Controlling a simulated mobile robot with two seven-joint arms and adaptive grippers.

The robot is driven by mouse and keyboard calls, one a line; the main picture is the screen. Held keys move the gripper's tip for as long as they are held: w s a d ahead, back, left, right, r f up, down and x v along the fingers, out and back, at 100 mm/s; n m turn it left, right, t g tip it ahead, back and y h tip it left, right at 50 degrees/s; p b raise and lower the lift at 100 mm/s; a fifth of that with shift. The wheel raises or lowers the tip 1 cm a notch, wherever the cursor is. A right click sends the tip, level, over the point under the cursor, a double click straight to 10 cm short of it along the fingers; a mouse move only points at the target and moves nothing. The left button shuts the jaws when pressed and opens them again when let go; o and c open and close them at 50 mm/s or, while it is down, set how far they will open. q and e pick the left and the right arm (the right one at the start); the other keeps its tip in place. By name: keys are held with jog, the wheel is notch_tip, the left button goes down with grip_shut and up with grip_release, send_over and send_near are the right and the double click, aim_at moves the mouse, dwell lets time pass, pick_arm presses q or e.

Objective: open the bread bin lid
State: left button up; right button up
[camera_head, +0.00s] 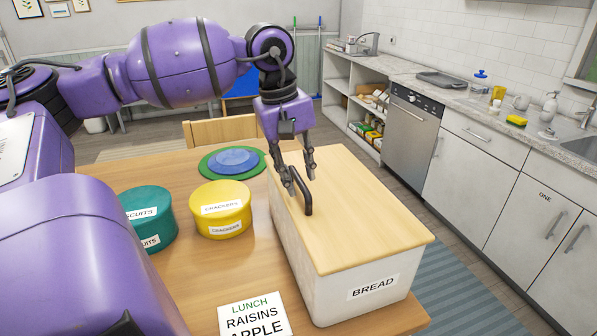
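The bread bin (304,268) is a long white box with a BREAD label, standing on the wooden table. Its light wooden lid (365,215) lies flat and closed on top. A dark bar handle (304,198) sits near the lid's left edge. My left gripper (301,186) points down over the handle. Its two dark fingers are apart, one on each side of the handle's far part. Whether they touch it I cannot tell. The fingers hide part of the handle. My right gripper is not in view.
A yellow crackers tin (221,198) and a teal biscuits tin (150,228) stand left of the bin. Blue and green plates (232,161) lie behind them. A lunch card (254,314) is in front. A chair back (215,131) stands behind the table.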

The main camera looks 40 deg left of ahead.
pick_arm(q)
grip_shut()
jog(key=shift+r, duration=0.1)
dwell(0.4)
